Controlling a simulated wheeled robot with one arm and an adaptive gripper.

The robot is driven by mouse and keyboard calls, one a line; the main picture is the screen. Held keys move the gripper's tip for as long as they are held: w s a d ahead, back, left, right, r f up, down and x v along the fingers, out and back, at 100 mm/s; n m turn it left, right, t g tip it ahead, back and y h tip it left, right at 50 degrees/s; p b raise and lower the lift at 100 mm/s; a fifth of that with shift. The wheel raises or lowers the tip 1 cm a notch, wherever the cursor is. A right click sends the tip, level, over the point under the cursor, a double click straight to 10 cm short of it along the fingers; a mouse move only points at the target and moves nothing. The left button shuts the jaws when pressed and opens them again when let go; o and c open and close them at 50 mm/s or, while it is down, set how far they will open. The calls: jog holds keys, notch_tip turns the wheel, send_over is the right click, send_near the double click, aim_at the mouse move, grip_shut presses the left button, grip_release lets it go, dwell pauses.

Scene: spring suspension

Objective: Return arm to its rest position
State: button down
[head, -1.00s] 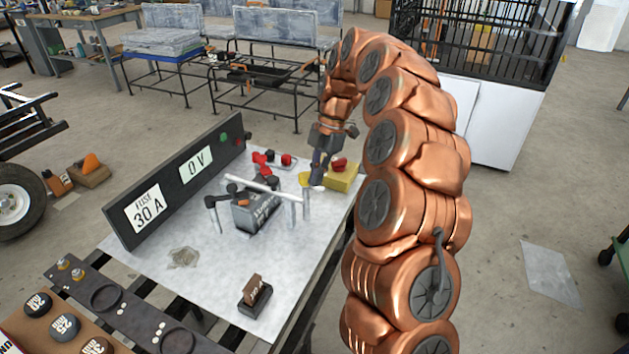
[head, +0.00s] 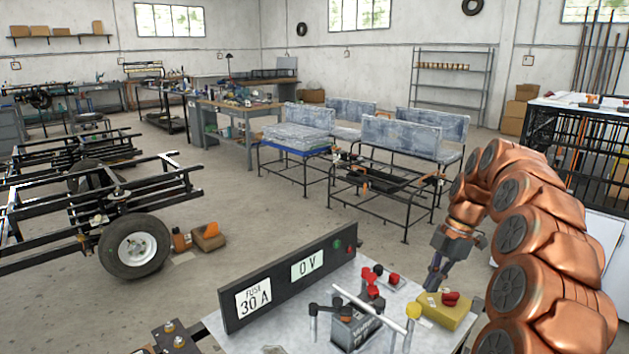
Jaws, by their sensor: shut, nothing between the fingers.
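My copper-coloured arm curves up from the lower right, and its gripper (head: 436,280) hangs down at the front of it. The gripper is shut and empty, over the far right part of the grey bench top (head: 290,325). Just right of and below the fingertips in the picture is a yellow box with a red knob (head: 446,309). The gripper appears apart from it, though the exact gap is hard to judge.
A black panel reading "FUSE 30 A" and "0 V" (head: 288,276) stands along the bench. A dark battery-like block (head: 352,330) and red clamps (head: 373,283) sit beside it. Behind are metal-framed seats (head: 400,150); a wheeled chassis (head: 135,246) stands left.

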jog(key=s+a+r+m+h, duration=0.1)
jog(key=s+a+m, duration=0.35)
jog(key=s, duration=0.35)
jog(key=s+a+r+m, duration=0.2)
jog(key=s+a+m, duration=0.2)
jog(key=s+a, duration=0.3)
jog(key=s+d+f+m+h, duration=0.1)
jog(key=s+f+m, duration=0.2)
jog(key=s+m, duration=0.35)
jog(key=s+f+m+g+h, duration=0.1)
jog(key=s+f+m, duration=0.15)
jog(key=s, duration=0.75)
jog(key=s+d+f+m+h, duration=0.1)
jog(key=s+f+m, duration=0.2)
jog(key=s+m, duration=0.35)
notch_tip(320, 180, up, 15)
jog(key=n+p, duration=0.2)
jog(key=p, duration=1.1)
jog(key=shift+s+a+f+t, duration=0.15)
jog(key=shift+a+f+t, duration=0.05)
jog(key=shift+t, duration=0.1)
